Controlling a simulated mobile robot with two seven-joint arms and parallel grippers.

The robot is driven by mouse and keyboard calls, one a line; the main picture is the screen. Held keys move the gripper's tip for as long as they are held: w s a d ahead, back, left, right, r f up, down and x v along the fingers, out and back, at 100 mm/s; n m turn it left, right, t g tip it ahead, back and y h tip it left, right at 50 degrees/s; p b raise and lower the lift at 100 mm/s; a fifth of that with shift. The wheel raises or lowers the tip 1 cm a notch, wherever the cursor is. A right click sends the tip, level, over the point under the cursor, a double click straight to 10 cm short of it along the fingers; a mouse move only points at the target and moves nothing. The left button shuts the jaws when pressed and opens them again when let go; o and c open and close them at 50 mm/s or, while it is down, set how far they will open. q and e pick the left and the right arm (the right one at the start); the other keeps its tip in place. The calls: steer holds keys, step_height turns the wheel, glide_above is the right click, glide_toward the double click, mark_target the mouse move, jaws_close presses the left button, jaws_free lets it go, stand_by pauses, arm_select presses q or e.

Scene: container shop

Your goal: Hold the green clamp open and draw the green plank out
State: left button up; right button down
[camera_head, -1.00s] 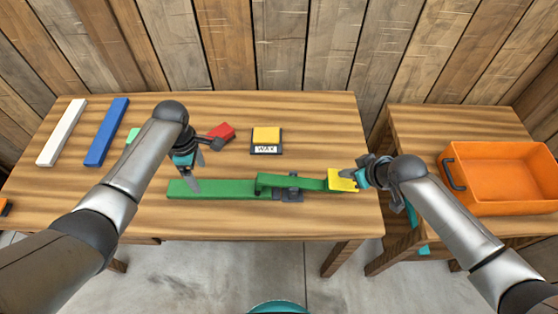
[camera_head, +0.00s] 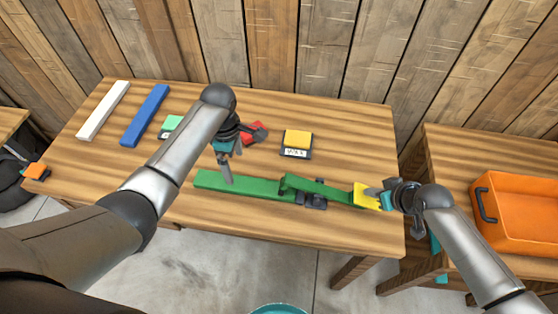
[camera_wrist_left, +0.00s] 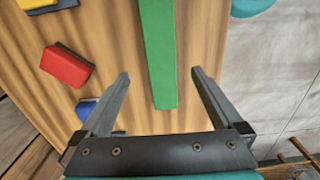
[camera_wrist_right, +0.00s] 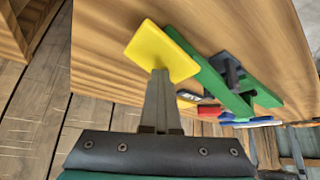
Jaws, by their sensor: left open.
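The green plank (camera_head: 245,185) lies flat on the table, its right end in the green clamp (camera_head: 318,188). The clamp has a long green lever, a dark base and a yellow pad (camera_head: 366,196) at the lever's right end. My left gripper (camera_head: 227,175) is open at the plank's free left end. In the left wrist view, the plank (camera_wrist_left: 160,50) runs between the open fingers (camera_wrist_left: 160,74); contact is not clear. My right gripper (camera_head: 378,196) is shut, its fingertips against the yellow pad (camera_wrist_right: 160,50). The plank inside the clamp is largely hidden by the lever.
A red clamp (camera_head: 254,131) and a yellow clamp (camera_head: 297,140) stand behind the plank. White (camera_head: 103,110) and blue (camera_head: 146,114) planks lie at the left. An orange crate (camera_head: 520,235) stands on the right table. The front left of the table is clear.

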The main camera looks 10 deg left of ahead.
mark_target(244, 184)
arm_select(q)
steer(key=shift+d+f, duration=0.3)
steer(key=shift+f, duration=1.3)
steer(key=shift+d+f, duration=0.3)
steer(key=shift+f, duration=1.25)
steer(key=shift+d+f, duration=0.3)
steer(key=shift+f, duration=1.3)
jaws_close()
